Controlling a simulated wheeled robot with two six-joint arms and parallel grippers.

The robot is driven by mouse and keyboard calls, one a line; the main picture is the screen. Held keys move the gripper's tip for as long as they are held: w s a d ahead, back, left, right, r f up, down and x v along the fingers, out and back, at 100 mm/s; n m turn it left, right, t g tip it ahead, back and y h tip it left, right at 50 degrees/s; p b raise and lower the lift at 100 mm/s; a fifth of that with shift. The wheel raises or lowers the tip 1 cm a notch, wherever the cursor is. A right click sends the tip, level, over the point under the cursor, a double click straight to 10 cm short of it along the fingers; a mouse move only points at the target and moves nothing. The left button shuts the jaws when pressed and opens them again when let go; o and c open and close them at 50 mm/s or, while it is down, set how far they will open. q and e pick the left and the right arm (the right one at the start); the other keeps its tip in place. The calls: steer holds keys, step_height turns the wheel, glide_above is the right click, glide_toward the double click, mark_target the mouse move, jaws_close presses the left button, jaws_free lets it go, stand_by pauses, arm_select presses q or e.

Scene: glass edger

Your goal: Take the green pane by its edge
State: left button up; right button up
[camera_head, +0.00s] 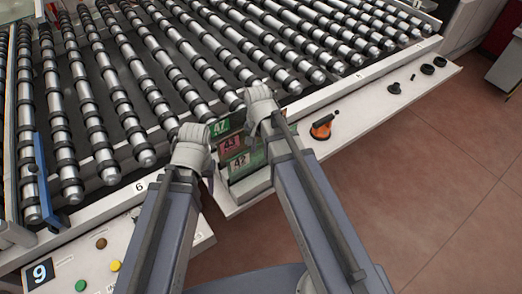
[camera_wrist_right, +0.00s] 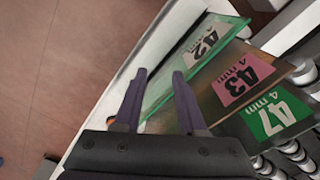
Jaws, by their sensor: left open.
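In the right wrist view, a green-tinted pane (camera_wrist_right: 212,66) with a white 42 label stands nearest my right gripper (camera_wrist_right: 158,72). My right gripper is open, its two dark fingers apart, with the pane's edge close to the gap; I cannot tell if they touch. A brownish pane (camera_wrist_right: 232,88) with a pink 43 label and a pane with a green 47 label (camera_wrist_right: 276,114) stand behind it. In the head view the green pane (camera_head: 239,163) is between my left gripper (camera_head: 195,148) and my right gripper (camera_head: 262,105), partly hidden. The left gripper's fingertips are hidden.
A roller conveyor (camera_head: 130,75) fills the back. Its pale front ledge (camera_head: 360,105) carries an orange-and-black tool (camera_head: 322,127) and small black parts (camera_head: 394,88). Open floor (camera_head: 430,170) lies right.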

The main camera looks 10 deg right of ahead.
steer(key=w+d+m, duration=0.1)
steer(key=m, duration=0.1)
steer(key=w+r+m, duration=0.1)
steer(key=w+m, duration=0.1)
steer(key=w+d+m, duration=0.1)
steer(key=m, duration=0.1)
steer(key=shift+w+d+r+m, duration=0.2)
steer(key=shift+d+r+m, duration=0.05)
steer(key=shift+d+m, duration=0.05)
arm_select(q)
steer(key=shift+f+b, duration=0.55)
steer(key=shift+b, duration=0.65)
arm_select(e)
steer(key=shift+f, duration=1.3)
steer(key=shift+f, duration=0.1)
steer(key=b, duration=0.5)
glide_above(263, 158)
step_height(263, 158, down, 5)
arm_select(q)
step_height(263, 158, down, 5)
steer(key=shift+f, duration=0.1)
arm_select(e)
steer(key=shift+w+d, duration=0.15)
jaws_close()
